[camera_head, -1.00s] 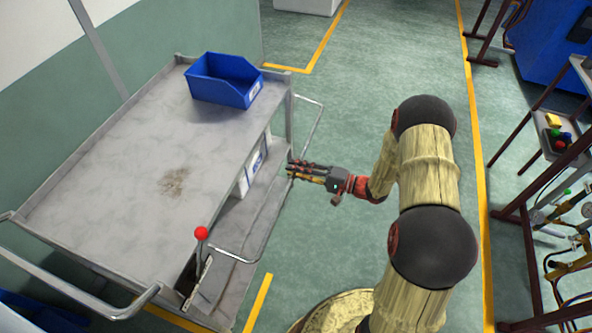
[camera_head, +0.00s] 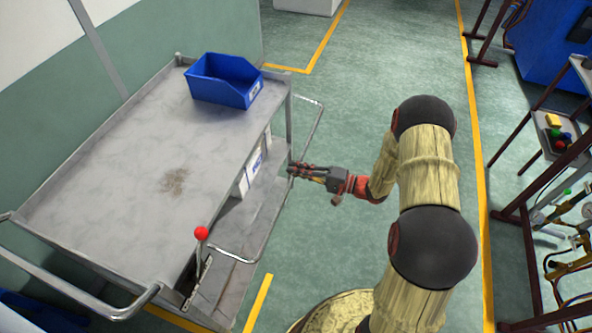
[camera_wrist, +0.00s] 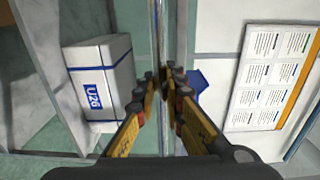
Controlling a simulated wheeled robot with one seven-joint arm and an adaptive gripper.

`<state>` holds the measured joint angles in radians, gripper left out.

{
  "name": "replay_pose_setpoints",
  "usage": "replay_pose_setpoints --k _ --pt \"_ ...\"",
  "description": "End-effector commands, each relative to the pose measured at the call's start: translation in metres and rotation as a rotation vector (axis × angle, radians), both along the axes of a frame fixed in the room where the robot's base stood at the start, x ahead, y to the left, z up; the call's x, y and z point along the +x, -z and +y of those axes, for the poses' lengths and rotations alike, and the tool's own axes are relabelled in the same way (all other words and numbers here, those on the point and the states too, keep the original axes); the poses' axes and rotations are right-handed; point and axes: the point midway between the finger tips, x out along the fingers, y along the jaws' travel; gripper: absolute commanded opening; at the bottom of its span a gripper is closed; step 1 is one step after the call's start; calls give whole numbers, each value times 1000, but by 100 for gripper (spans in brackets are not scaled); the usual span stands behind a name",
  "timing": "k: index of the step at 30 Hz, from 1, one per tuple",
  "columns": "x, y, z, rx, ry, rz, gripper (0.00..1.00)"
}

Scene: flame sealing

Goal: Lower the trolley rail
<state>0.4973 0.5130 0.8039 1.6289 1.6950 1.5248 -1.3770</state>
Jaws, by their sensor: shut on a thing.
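The trolley (camera_head: 110,165) is a grey metal cart with a flat top and a lower shelf. Its rail (camera_head: 318,118) is a thin bright metal bar that stands out from the trolley's right side. My gripper (camera_head: 293,169) is shut on the rail about midway along it. In the wrist view the rail (camera_wrist: 157,30) runs upright through the picture, and the fingertips (camera_wrist: 163,78) close around it. The fingers hide the gripped part of the rail.
A blue bin (camera_head: 222,80) stands on the trolley's far end. A red-knobbed lever (camera_head: 201,234) stands at its near corner. A white box (camera_wrist: 101,78) sits on the lower shelf beside the rail. Open green floor (camera_head: 345,100) lies right of the trolley.

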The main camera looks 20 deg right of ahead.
Motion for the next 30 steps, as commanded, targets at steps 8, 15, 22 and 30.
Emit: replay_pose_setpoints --k 8,15,22,30 --pt "-1 -15 -2 -1 1 -2 0" --pt "-2 -28 -2 1 1 1 0" --pt "-1 -28 -2 1 1 1 13" --pt "-1 -28 -2 0 1 0 28"
